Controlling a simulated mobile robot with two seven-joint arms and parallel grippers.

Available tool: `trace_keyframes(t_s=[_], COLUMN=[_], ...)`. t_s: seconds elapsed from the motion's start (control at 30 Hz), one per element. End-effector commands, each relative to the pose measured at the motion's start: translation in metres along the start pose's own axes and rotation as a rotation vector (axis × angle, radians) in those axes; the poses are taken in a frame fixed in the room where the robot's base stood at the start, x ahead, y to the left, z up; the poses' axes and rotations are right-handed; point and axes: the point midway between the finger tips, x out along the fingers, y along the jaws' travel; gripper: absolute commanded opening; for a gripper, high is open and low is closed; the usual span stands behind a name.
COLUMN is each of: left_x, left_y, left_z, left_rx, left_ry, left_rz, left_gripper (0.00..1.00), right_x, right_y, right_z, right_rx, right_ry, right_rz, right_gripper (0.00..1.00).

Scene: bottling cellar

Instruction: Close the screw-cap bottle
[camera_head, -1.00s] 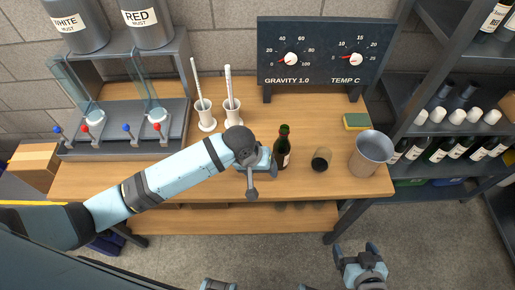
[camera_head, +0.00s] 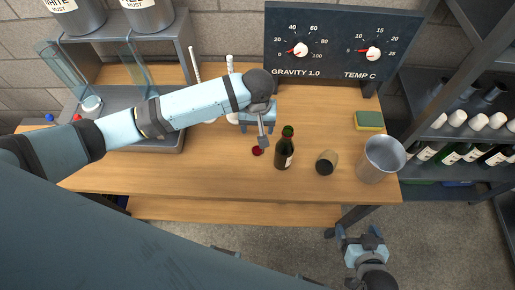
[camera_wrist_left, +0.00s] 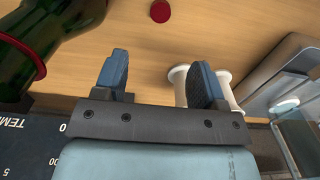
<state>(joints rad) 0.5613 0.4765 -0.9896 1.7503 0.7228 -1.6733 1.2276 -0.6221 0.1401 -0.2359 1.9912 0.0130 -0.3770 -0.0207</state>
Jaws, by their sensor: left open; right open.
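The dark green bottle (camera_head: 284,153) stands upright on the wooden table, its mouth showing no red cap. A small dark red cap (camera_head: 257,151) lies on the table just left of the bottle. In the left wrist view the cap (camera_wrist_left: 160,11) is at the top edge and the green bottle (camera_wrist_left: 35,45) is at the upper left, partly cut off. My left gripper (camera_wrist_left: 158,80) is open with nothing between its fingers. In the head view it is behind and left of the bottle, partly hidden by its own wrist. My right gripper (camera_head: 360,240) is open and empty, in front of the table.
A dark cup-like object (camera_head: 327,162) and a metal bucket (camera_head: 381,159) stand right of the bottle. A yellow-green sponge (camera_head: 369,121) lies behind them. White cylinders stand close behind my left gripper. The table front left of the bottle is clear.

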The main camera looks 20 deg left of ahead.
Motion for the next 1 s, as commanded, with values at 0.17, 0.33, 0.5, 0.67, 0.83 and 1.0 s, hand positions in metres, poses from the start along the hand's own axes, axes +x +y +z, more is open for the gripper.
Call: trace_keyframes(t_s=[0.17,0.33,0.5,0.67,0.83,1.0], left_x=[0.037,0.064,0.074,0.074,0.077,0.101], left_y=[-0.001,0.0,0.0,0.0,0.0,-0.001], left_z=[0.001,0.0,0.0,0.0,0.001,0.002], left_rx=[0.0,0.0,0.0,0.0,0.0,0.0], left_ry=[-0.003,-0.001,0.0,0.0,-0.001,-0.001], left_rz=[-0.003,-0.002,0.0,0.0,-0.001,-0.003], left_gripper=[0.64,0.64,0.64,0.64,0.64,0.64], right_x=[0.002,0.002,0.001,0.001,0.001,-0.002], right_y=[0.001,0.001,0.001,0.002,0.002,0.003], right_z=[-0.005,-0.005,-0.007,-0.008,-0.008,-0.012], right_rx=[-0.002,-0.002,-0.002,-0.002,-0.002,-0.002], right_ry=[0.007,0.007,0.01,0.012,0.012,0.012], right_rz=[0.0,0.0,0.001,0.002,0.003,0.004], right_gripper=[0.87,0.87,0.87,0.87,0.87,0.87])
